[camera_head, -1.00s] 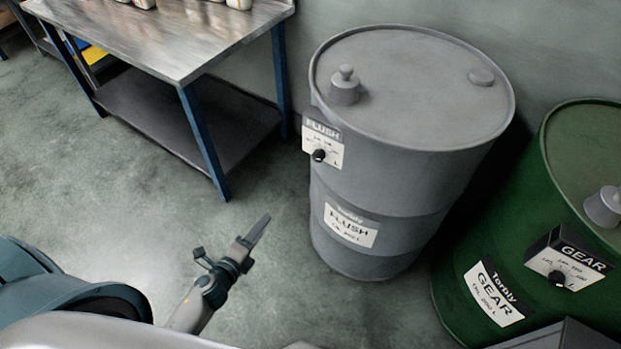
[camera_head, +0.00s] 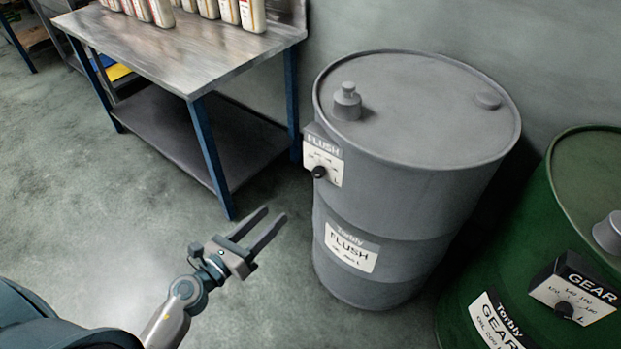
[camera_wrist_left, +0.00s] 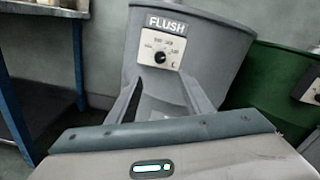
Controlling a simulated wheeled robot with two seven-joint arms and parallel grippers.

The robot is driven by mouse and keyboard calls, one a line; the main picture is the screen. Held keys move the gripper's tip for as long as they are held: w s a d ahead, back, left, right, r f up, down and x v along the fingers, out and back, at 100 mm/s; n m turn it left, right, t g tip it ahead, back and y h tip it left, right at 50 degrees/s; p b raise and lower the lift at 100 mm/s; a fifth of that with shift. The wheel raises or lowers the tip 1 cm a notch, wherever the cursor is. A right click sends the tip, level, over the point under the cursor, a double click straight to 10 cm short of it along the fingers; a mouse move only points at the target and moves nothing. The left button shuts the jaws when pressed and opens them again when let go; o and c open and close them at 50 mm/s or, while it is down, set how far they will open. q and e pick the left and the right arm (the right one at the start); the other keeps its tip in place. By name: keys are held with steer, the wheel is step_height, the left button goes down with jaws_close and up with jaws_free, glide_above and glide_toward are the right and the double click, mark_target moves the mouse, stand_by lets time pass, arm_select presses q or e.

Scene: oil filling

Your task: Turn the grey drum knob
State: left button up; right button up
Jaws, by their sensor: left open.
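The grey drum (camera_head: 420,210) marked FLUSH stands on the floor right of centre in the head view. Its black knob (camera_head: 319,171) sits on a white dial plate on the drum's left front side. My left gripper (camera_head: 272,221) is open and empty, in front of and below the knob, with its fingers pointing up and right, apart from the drum in the picture. In the left wrist view the knob (camera_wrist_left: 160,57) shows above and between the two open fingers, on the dial plate under the FLUSH label. My right gripper is not in view.
A green GEAR drum (camera_head: 580,230) with its own dial stands close on the right. A metal workbench (camera_head: 185,60) with blue legs and several bottles (camera_head: 200,8) stands at the back left. The floor between bench and grey drum is clear.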

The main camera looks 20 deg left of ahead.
mark_target(315, 175)
arm_select(q)
steer(key=p+x, duration=0.3)
steer(key=x, duration=1.2)
steer(key=shift+w+d, duration=0.1)
steer(key=shift+w, duration=0.15)
steer(key=shift+w+d+f, duration=0.1)
steer(key=shift+w+d, duration=0.15)
steer(key=shift+w, duration=0.4)
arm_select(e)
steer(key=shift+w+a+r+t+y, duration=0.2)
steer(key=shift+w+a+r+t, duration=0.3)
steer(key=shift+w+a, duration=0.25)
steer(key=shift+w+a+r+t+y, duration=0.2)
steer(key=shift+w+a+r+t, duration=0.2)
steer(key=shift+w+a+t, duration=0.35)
arm_select(q)
steer(key=c, duration=1.1)
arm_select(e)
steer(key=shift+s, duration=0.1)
